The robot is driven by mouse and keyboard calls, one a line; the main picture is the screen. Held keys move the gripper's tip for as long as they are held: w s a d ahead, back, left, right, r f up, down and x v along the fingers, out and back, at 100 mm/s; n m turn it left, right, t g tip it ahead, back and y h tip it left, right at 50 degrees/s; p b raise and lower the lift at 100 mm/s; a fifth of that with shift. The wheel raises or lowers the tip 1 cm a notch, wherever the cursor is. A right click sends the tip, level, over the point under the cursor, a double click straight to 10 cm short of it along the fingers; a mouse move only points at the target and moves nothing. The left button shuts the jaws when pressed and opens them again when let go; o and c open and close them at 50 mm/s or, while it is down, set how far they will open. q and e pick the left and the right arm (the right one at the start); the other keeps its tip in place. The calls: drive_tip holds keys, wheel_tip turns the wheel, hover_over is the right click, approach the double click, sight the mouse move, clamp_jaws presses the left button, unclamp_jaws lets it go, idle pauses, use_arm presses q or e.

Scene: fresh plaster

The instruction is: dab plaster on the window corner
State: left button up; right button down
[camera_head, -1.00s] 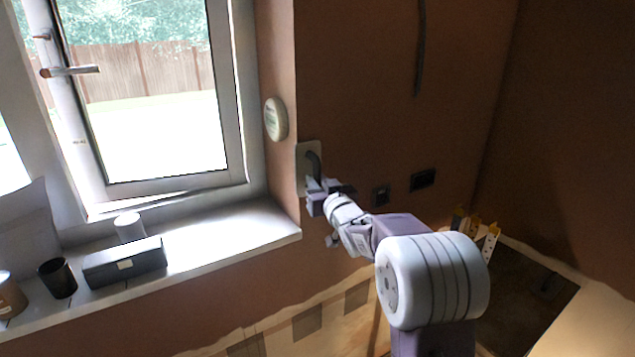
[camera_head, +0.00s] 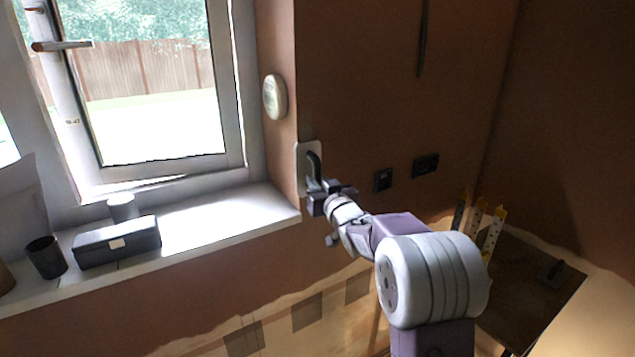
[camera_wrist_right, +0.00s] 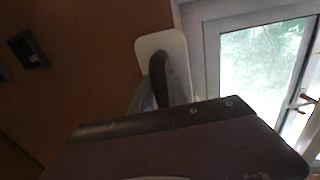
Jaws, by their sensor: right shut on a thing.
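My right gripper (camera_head: 322,196) is shut on the dark curved handle of a plastering trowel. The trowel's pale plate (camera_head: 302,160) is upright at the wall corner beside the window (camera_head: 150,90), just above the right end of the sill. In the right wrist view the trowel plate (camera_wrist_right: 150,42) and its dark handle show past my wrist, with the window to the right. I cannot tell whether the plate touches the wall, and its face toward the wall is hidden. My left gripper is not in view.
The sill (camera_head: 230,228) holds a black box (camera_head: 117,243), a dark cup (camera_head: 46,258) and a small grey can (camera_head: 122,207). A round pale disc (camera_head: 275,97) is on the window reveal. Dark sockets (camera_head: 425,164) sit on the right wall. Several upright level-like tools (camera_head: 478,220) stand lower right.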

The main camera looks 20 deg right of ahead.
drive_tip(key=shift+f+b, duration=1.75)
drive_tip(key=shift+f, duration=0.25)
drive_tip(key=shift+r+p, duration=1.7)
drive_tip(key=shift+r, duration=0.5)
drive_tip(key=shift+r, duration=0.1)
wheel_tip(320, 180, up, 8)
drive_tip(key=p, duration=0.6)
drive_tip(key=shift+p, duration=0.3)
wheel_tip(320, 180, up, 4)
drive_tip(key=p, duration=0.3)
wheel_tip(320, 180, down, 17)
drive_tip(key=b, duration=1.5)
drive_tip(key=shift+r, duration=0.3)
